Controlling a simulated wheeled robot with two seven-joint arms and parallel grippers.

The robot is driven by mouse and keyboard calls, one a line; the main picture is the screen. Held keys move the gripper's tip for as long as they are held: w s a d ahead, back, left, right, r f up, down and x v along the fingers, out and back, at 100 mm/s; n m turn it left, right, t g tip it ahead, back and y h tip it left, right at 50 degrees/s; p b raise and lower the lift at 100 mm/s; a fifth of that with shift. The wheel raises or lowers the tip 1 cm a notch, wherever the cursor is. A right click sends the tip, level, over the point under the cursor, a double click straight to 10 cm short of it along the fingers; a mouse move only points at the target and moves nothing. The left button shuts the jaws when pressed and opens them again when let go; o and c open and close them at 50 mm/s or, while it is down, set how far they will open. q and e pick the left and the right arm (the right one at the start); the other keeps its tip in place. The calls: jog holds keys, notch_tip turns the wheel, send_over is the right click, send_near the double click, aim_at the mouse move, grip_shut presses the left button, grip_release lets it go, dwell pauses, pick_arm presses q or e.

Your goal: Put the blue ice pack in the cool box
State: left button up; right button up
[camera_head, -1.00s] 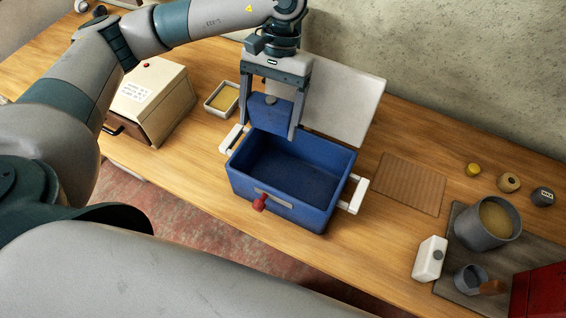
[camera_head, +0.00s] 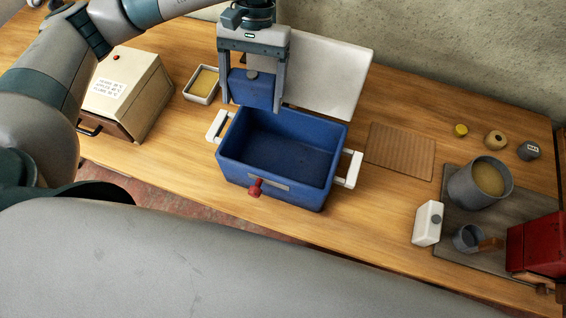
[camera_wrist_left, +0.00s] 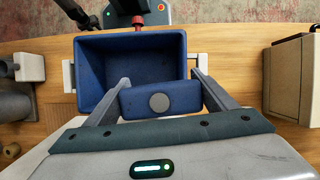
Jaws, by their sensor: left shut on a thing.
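The blue ice pack (camera_head: 253,90), a flat block with a grey round cap, is held between the fingers of my left gripper (camera_head: 251,98). It hangs upright above the back left part of the cool box. In the left wrist view the ice pack (camera_wrist_left: 160,98) sits between the fingertips, in front of the box opening. The cool box (camera_head: 265,176) is blue, open and empty inside, with white side handles and a red front latch. Its pale lid (camera_head: 335,80) stands open behind it. The box also shows in the left wrist view (camera_wrist_left: 90,80).
A cream cabinet (camera_head: 125,90) and a shallow tray (camera_head: 201,86) stand left of the box. A slatted mat (camera_head: 400,152) lies to the right.

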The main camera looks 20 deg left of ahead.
pick_arm(q)
jog(key=s+d+f+n+t+h+b, duration=0.1)
jog(key=s+d+f+n+t+h, duration=0.2)
jog(key=d+f+n, duration=0.6)
jog(key=n+t+h, duration=0.1)
jog(key=n, duration=0.6)
jog(key=shift+d+n, duration=0.15)
jog(key=shift+n, duration=0.25)
pick_arm(e)
jog(key=shift+a+f, duration=0.15)
jog(key=shift+f, duration=0.5)
pick_arm(q)
jog(key=shift+f, duration=0.15)
notch_tip(320, 180, down, 5)
jog(key=shift+p, duration=0.6)
jog(key=shift+f, duration=0.55)
pick_arm(e)
jog(key=shift+a+r, duration=0.3)
jog(key=shift+r, duration=0.45)
pick_arm(q)
jog(key=shift+f, duration=0.1)
pick_arm(e)
jog(key=shift+r, duration=0.1)
